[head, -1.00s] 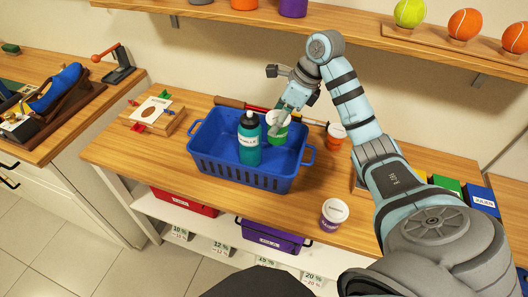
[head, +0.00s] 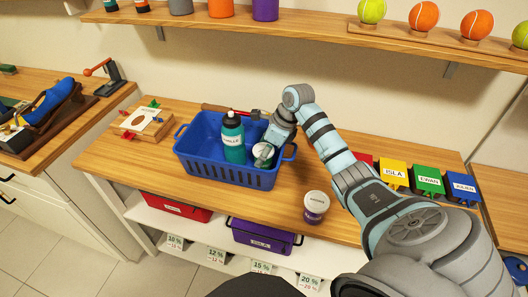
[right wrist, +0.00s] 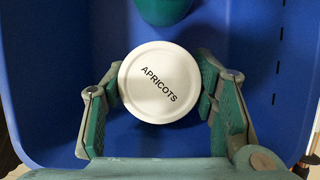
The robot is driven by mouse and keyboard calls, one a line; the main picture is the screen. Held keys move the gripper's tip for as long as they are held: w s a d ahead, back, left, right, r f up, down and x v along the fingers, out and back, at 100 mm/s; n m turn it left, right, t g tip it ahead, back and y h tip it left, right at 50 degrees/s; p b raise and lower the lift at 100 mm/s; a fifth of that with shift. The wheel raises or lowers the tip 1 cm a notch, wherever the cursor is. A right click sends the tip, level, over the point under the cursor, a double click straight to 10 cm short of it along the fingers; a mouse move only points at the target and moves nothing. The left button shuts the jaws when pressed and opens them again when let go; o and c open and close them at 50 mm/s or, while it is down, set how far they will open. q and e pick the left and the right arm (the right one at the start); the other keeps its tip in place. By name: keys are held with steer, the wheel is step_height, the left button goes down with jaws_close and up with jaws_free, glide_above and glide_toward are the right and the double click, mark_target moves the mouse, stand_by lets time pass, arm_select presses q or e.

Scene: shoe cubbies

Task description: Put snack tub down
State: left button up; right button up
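The snack tub, with a white lid reading APRICOTS (right wrist: 160,82), is inside the blue basket (head: 225,174), at its right end; its lid also shows in the head view (head: 262,151). My right gripper (head: 270,144) reaches down into the basket. In the right wrist view its two fingers (right wrist: 160,90) press against opposite sides of the tub, so it is shut on it. The tub looks upright. Whether its base touches the basket floor is hidden. My left gripper is not in view.
A teal bottle (head: 233,141) stands in the basket, left of the tub. A purple tub with a white lid (head: 316,206) stands on the wooden counter to the right. Several coloured boxes, including a green one (head: 428,180), line the right. A shelf (head: 300,30) runs above.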

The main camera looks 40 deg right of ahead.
steer(key=shift+o, duration=1.4)
steer(key=shift+w, duration=0.1)
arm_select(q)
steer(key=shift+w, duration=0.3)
arm_select(e)
steer(key=shift+r, duration=0.2)
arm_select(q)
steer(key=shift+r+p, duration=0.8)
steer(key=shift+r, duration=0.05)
arm_select(e)
steer(key=v, duration=1.2)
steer(key=shift+r, duration=0.15)
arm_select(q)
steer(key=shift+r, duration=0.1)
arm_select(e)
steer(key=shift+w+r, duration=0.1)
